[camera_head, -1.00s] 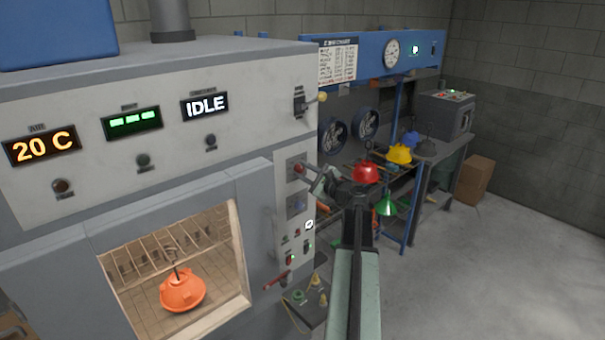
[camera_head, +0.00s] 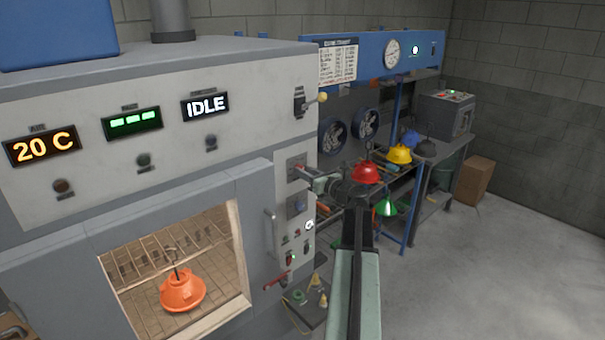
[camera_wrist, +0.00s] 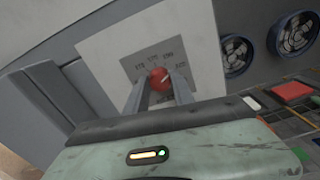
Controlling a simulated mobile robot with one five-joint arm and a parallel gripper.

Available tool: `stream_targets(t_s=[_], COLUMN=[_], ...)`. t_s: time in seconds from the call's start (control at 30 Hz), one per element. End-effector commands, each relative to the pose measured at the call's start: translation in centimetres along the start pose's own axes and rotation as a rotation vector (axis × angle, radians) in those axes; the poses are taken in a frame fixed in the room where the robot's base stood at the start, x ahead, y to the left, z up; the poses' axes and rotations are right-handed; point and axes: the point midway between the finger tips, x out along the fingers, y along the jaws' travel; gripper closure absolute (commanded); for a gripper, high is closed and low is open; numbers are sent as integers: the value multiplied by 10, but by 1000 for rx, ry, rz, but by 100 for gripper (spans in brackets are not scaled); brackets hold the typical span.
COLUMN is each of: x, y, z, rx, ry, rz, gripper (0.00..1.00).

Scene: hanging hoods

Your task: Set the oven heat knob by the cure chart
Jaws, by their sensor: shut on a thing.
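The numbers are too blurred to read surely. My gripper (camera_wrist: 161,88) is shut on the knob, one finger on each side. In the head view my gripper (camera_head: 310,173) reaches the control strip on the oven's right front and hides most of the knob. The cure chart (camera_head: 338,63) hangs at the back left of the blue beam; its rows are too small to read.
The oven (camera_head: 150,65) shows 20 C, green dashes and IDLE. An orange hood (camera_head: 182,290) hangs inside behind the window. A door handle (camera_head: 271,235) stands left of the strip. Red (camera_head: 366,173) and yellow (camera_head: 399,154) hoods are beyond my arm. Floor at right is clear.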

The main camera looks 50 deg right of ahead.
Motion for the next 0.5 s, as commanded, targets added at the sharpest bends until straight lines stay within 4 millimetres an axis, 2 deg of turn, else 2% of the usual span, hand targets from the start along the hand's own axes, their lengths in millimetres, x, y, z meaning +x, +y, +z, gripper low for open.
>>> stream_targets(t_s=[0.2, 0.5], x=[1, 1], y=[-1, -1], z=[2, 2], rx=[123, 198], ry=[-5, -5], rz=[-1, -1], gripper=[100, 100])
